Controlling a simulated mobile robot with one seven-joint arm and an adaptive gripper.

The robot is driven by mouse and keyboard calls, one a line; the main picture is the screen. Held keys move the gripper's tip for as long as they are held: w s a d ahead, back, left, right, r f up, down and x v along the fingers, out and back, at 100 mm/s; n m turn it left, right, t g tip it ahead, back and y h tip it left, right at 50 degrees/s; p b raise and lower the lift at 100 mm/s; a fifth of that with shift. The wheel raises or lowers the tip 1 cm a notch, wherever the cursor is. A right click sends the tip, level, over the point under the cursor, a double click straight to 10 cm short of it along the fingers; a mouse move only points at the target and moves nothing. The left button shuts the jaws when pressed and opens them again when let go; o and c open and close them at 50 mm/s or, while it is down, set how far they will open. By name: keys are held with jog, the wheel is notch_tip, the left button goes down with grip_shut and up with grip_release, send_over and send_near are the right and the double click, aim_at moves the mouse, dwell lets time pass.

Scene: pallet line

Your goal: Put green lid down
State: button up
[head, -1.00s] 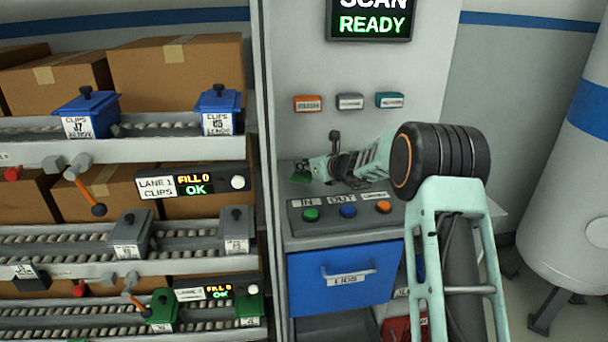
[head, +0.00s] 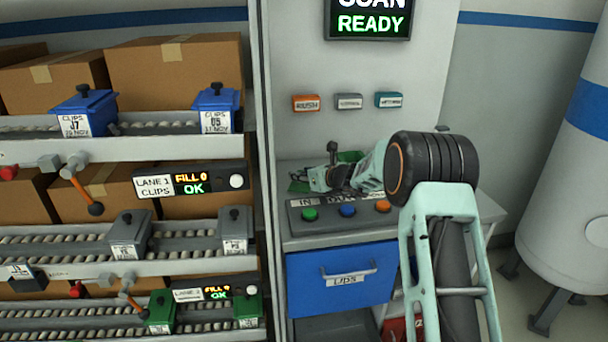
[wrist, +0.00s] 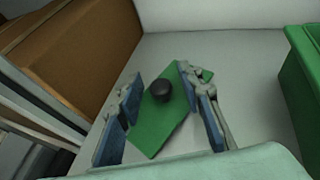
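The green lid (wrist: 158,124) with its black knob (wrist: 162,91) shows in the wrist view, over the pale worktop, and appears to lie on it. My gripper (wrist: 160,78) is open, with one blue-padded finger on each side of the knob and a clear gap to both. The lid's far right corner is partly behind the right finger. In the head view my gripper (head: 312,180) is low over the worktop behind the button panel, and the lid is mostly hidden there.
A green bin (wrist: 300,88) stands at the right in the wrist view. A cardboard-brown wall or box (wrist: 75,50) is at the left. The button panel (head: 345,209) and a scanner stalk (head: 333,150) are close to my gripper. The blue lids drawer (head: 340,278) is below.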

jog(key=shift+r, duration=0.15)
jog(key=v, duration=1.2)
